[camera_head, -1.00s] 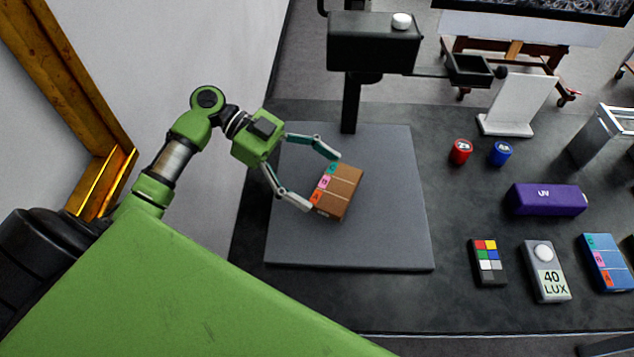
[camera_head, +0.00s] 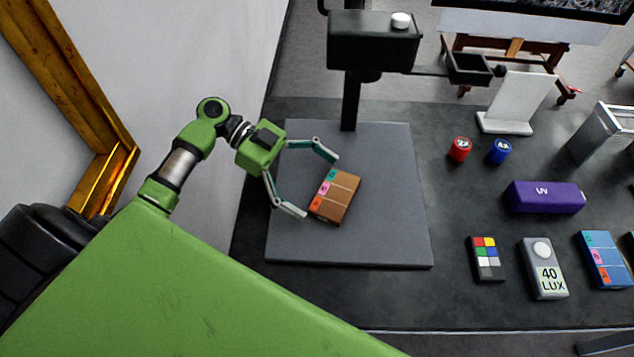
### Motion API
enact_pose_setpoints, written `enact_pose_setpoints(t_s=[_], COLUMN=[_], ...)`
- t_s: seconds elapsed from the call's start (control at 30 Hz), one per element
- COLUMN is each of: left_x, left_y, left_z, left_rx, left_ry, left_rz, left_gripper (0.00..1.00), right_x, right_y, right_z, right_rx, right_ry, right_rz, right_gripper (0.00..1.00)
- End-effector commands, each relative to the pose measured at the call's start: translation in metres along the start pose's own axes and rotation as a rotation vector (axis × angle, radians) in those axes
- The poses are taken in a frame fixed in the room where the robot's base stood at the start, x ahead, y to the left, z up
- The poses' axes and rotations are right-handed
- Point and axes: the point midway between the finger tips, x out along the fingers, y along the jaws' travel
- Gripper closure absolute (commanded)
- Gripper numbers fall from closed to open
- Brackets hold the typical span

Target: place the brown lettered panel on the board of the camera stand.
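The brown lettered panel (camera_head: 340,200) lies on the grey board (camera_head: 390,235) of the camera stand (camera_head: 372,42), near the board's middle. Coloured letter tabs run along its left edge. My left gripper (camera_head: 322,187) is open at the panel's left side. Its upper fingertip is by the panel's top left corner and its lower one by the bottom left corner. The fingers appear apart from the panel. My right gripper is not in view.
On the dark table right of the board are a red battery (camera_head: 459,150), a blue battery (camera_head: 499,152), a purple UV box (camera_head: 545,197), a colour chart (camera_head: 487,259), a light meter (camera_head: 544,268) and a blue lettered panel (camera_head: 604,259). A gilt frame (camera_head: 75,95) stands at the left wall.

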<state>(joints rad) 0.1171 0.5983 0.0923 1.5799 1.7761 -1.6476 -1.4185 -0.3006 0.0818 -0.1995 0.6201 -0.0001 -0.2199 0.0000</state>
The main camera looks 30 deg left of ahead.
Motion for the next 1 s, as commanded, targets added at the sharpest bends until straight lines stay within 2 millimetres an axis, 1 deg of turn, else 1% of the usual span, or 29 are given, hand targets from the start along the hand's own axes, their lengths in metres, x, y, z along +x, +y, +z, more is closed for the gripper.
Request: enact_pose_setpoints(t_s=[0.03, 0.1, 0.27, 0.33, 0.5, 0.63, 0.8, 1.0], left_x=[0.003, 0.003, 0.000, -0.010, -0.043, -0.062, -0.074, -0.076], left_y=[0.002, 0.003, 0.003, 0.002, 0.001, 0.001, 0.001, 0.001], left_z=[0.004, 0.004, -0.004, 0.002, 0.001, 0.000, -0.002, -0.003], left_rx=[-0.010, -0.011, -0.013, -0.012, -0.009, -0.007, -0.006, -0.005], left_ry=[0.001, 0.001, 0.002, -0.002, -0.002, -0.001, 0.000, 0.001], left_rz=[0.006, 0.007, 0.008, 0.005, 0.003, 0.003, 0.003, 0.003], left_gripper=[0.01, 0.01, 0.01, 0.01, 0.01, 0.01, 0.01, 0.01], right_x=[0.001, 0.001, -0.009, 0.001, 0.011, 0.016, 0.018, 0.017], right_y=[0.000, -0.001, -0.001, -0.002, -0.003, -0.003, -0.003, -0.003], right_z=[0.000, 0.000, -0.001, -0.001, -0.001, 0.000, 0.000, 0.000], right_rx=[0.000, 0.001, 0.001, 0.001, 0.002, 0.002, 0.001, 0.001], right_ry=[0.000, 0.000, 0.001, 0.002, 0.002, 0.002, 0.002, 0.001], right_rz=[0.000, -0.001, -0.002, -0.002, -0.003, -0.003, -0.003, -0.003], right_gripper=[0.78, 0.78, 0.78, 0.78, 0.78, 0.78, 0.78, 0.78])
